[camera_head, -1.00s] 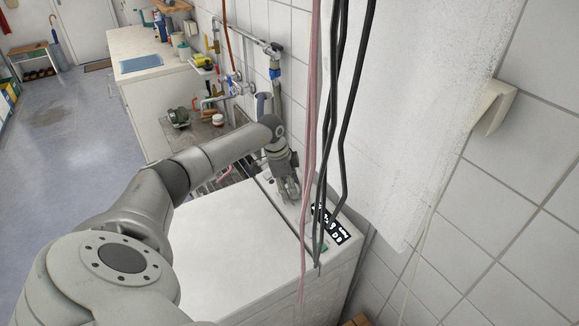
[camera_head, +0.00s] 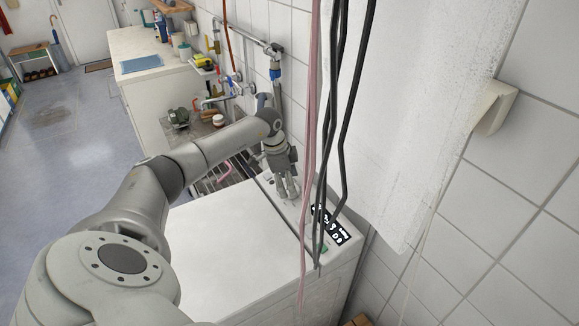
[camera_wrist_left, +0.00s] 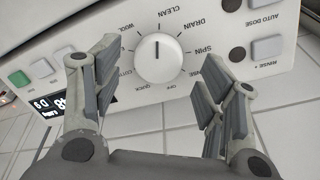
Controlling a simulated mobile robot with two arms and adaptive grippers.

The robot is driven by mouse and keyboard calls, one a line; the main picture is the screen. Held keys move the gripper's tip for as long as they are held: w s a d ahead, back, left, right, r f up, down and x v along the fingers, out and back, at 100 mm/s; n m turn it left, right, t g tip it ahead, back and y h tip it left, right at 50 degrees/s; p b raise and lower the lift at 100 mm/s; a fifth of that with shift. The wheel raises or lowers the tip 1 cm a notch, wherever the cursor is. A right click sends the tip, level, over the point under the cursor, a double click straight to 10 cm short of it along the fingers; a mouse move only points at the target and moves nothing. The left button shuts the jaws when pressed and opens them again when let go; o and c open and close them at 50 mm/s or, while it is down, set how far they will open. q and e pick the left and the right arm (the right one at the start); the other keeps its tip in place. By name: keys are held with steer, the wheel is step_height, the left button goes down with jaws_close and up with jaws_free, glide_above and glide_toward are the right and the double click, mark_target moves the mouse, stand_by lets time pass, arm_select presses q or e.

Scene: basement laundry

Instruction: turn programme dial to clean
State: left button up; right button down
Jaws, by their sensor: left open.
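The white programme dial (camera_wrist_left: 160,60) sits on the washing machine's panel (camera_wrist_left: 145,118) in the left wrist view. Its dark mark points up in the picture, on the CLEAN side between the words WOOL and CLEAN; I cannot tell whether it lines up exactly with CLEAN. OFF and QUICK are on the opposite side. My left gripper (camera_wrist_left: 156,64) is open, with its fingers on either side of the dial; contact is not visible. In the head view my left gripper (camera_head: 288,190) is at the machine's rear panel, and the dial cannot be made out there. My right gripper is not in view.
Pink and black cables (camera_head: 325,130) hang in front of the panel's lit display (camera_head: 330,226). A white hanging cloth (camera_head: 400,130) is at the right. Buttons (camera_wrist_left: 42,68) flank the dial. The machine's white top (camera_head: 235,250) is clear. A counter (camera_head: 150,50) stands behind.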

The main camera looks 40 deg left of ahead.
arm_select(q)
steer(key=v, duration=1)
steer(key=shift+f, duration=0.1)
